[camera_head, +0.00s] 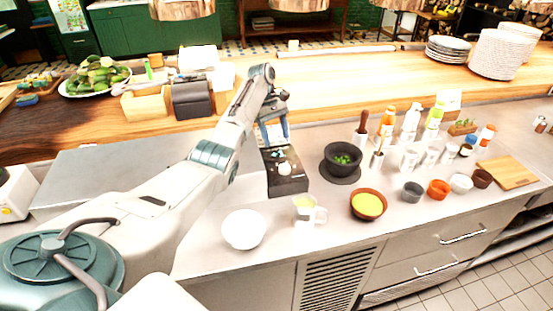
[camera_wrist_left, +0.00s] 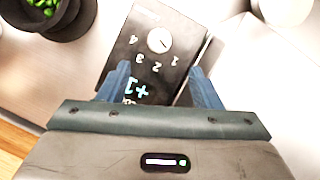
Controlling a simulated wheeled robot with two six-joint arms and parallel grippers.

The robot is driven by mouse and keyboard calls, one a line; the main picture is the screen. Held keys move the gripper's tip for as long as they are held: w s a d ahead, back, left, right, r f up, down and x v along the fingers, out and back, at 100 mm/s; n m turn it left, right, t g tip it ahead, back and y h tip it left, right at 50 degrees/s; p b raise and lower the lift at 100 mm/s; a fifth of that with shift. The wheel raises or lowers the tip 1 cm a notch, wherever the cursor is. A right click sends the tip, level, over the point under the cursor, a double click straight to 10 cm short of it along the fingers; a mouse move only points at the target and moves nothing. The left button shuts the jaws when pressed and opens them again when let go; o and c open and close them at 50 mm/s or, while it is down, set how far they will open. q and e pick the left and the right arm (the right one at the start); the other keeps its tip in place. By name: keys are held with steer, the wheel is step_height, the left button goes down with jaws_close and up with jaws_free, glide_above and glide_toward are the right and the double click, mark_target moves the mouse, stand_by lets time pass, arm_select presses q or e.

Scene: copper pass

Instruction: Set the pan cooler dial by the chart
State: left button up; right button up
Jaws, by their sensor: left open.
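The pan cooler (camera_head: 287,185) looks like a dark box on the steel counter. In the left wrist view its black panel (camera_wrist_left: 190,25) carries a round white dial (camera_wrist_left: 159,40) with a short dark mark. Numerals 1 to 4 curve around the dial, upside down in this view. A bright bracket-and-plus symbol (camera_wrist_left: 137,88) is lit on the panel. My left gripper (camera_head: 272,132) is open above the box; its blue fingers (camera_wrist_left: 163,85) are spread, with the dial beyond the tips and apart from them. I cannot identify the chart. My right gripper is not in view.
A black bowl of green bits (camera_head: 342,158) stands right of the box. A white bowl (camera_head: 244,229), a glass mug (camera_head: 307,211) and a yellow-filled bowl (camera_head: 368,204) stand in front. Bottles and small cups crowd the right. A wooden ledge (camera_head: 330,72) runs behind.

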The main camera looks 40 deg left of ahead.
arm_select(q)
glide_above(285, 166)
steer(key=a, duration=0.2)
step_height(285, 166, down, 4)
steer(key=shift+w+f, duration=0.1)
steer(key=shift+w, duration=0.05)
steer(key=x, duration=0.2)
steer(key=p+x, duration=0.1)
steer(key=shift+w+a+f, duration=0.1)
steer(key=shift+f, duration=0.65)
steer(key=shift+d+f, duration=0.3)
steer(key=shift+d, duration=0.1)
steer(key=shift+a+f, duration=0.1)
steer(key=shift+c, duration=0.8)
steer(key=c, duration=0.8)
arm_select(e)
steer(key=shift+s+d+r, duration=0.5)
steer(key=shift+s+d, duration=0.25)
